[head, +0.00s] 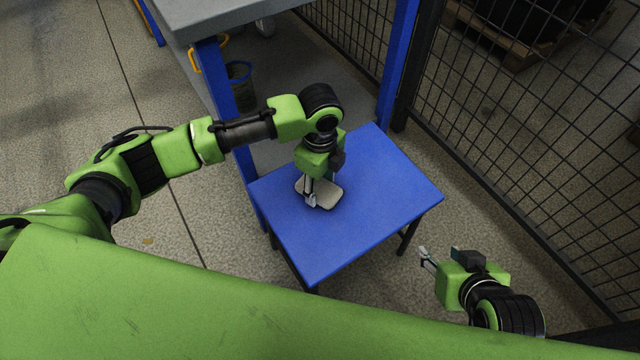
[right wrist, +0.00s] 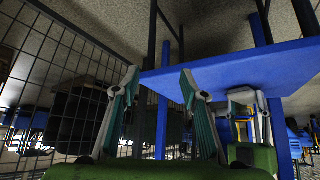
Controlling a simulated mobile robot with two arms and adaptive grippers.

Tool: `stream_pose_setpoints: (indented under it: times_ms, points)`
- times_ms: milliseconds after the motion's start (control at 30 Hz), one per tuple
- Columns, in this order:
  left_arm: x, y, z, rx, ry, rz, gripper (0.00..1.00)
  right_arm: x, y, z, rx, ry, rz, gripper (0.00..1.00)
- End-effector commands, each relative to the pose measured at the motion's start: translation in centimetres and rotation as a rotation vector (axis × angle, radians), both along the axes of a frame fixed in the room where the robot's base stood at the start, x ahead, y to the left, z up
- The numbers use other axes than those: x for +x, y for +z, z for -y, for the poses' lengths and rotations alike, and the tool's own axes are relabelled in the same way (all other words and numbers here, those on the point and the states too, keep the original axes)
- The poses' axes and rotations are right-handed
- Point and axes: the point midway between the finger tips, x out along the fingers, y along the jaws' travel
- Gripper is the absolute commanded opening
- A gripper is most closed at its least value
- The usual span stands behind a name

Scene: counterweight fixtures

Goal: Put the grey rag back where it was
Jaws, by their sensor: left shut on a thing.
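The grey rag (head: 330,197) is a flat, pale, rounded square at the left part of the blue table's top (head: 385,190). My left gripper (head: 317,198) points down at it from above and is shut on it. The gripper and wrist hide part of the rag. I cannot tell whether the rag rests flat on the table or sits slightly above it. My right gripper (head: 428,257) is off the table's near right side, empty. In the right wrist view its two fingers (right wrist: 158,88) stand wide apart with nothing between them.
A grey-topped bench (head: 215,15) with blue legs stands behind the blue table. A dark bin (head: 240,85) is under it. A black mesh fence (head: 500,130) runs along the right. The right half of the blue table is bare.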

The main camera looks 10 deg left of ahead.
Motion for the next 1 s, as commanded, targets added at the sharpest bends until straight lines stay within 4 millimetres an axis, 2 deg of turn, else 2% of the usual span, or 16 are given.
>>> stream_pose_setpoints:
  times_ms: [167,200,233,267,700,867,1000]
  points:
    - [0.0,-0.2,0.0,0.0,0.0,-0.001,0.27,-0.4,-0.2,0.1,-0.004,-0.001,-0.019,0.4]
    - [0.0,-0.3,0.0,0.0,0.0,-0.001,0.52,-0.5,-0.3,0.1,-0.004,-0.002,-0.022,0.4]
    - [0.0,-0.3,0.0,0.0,0.0,0.0,0.6,-0.5,-0.3,0.1,-0.004,-0.002,-0.021,0.4]
    - [0.0,-0.3,0.0,0.0,0.0,-0.001,0.61,-0.4,-0.2,0.1,-0.004,-0.002,-0.021,0.4]
    - [0.0,0.3,0.0,0.0,0.0,0.001,0.61,-0.1,0.0,0.1,-0.002,-0.001,-0.006,0.4]
    - [0.1,1.7,0.0,0.0,0.001,0.001,0.61,-2.7,-1.1,0.9,-0.026,-0.011,-0.12,0.4]
    - [0.1,3.7,0.1,-0.002,0.0,0.002,0.61,-5.9,-1.9,1.9,-0.053,-0.021,-0.253,0.4]
